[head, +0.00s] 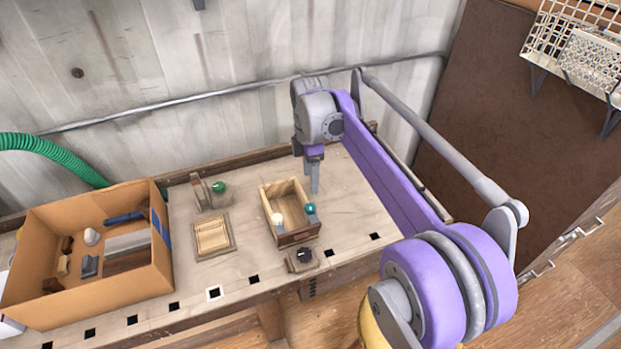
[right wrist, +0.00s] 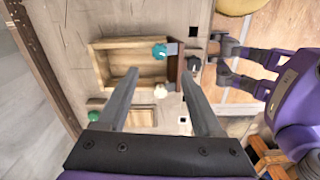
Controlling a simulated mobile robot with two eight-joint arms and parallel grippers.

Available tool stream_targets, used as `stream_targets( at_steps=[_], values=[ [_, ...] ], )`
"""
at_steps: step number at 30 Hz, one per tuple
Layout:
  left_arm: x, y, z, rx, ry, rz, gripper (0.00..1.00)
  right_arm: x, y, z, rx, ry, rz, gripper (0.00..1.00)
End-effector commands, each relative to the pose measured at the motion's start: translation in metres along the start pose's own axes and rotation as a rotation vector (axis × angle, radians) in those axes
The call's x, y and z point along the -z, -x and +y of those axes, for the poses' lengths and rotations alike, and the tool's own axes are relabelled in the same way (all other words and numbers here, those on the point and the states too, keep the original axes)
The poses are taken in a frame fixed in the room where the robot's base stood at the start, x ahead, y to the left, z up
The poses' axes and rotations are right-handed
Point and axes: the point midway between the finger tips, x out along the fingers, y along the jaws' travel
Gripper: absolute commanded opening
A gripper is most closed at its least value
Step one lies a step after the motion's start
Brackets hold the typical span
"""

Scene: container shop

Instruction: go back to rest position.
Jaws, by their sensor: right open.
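My right gripper (head: 314,185) hangs over the workbench, at the back right of a small open wooden box (head: 268,205). Its two fingers (right wrist: 162,98) stand wide apart in the right wrist view with nothing between them, so it is open and empty. The box also shows beyond the fingers in that view (right wrist: 97,62). My left gripper is not in the head view. A purple arm part with grey prongs, apparently my left arm, shows at the right of the wrist view; its jaw state is unclear.
A cardboard box (head: 35,290) with several items stands at the left. A shallow wooden tray (head: 230,243), a stand with a green ball (head: 218,187) and a small dark-topped piece (head: 302,258) are near the wooden box. The plank wall (head: 240,60) rises behind; the bench's right end is mostly clear.

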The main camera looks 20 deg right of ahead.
Motion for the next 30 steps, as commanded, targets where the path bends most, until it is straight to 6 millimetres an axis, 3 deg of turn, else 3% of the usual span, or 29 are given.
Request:
stream_targets(
  at_steps=[10,14,17,23,30],
  values=[
    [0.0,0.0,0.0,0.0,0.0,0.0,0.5,0.0,0.0,-0.001,-0.002,-0.005,0.0,0.68],
    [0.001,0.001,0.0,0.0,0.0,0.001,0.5,0.005,0.003,-0.016,-0.027,-0.08,0.002,0.68],
    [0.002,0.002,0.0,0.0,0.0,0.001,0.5,0.011,0.004,-0.041,-0.074,-0.217,0.012,0.68],
    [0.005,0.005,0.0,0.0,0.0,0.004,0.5,0.024,-0.006,-0.11,-0.188,-0.585,0.075,0.68],
    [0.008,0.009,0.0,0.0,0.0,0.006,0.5,0.031,-0.045,-0.195,-0.292,-1.021,0.22,0.68]
  ],
)
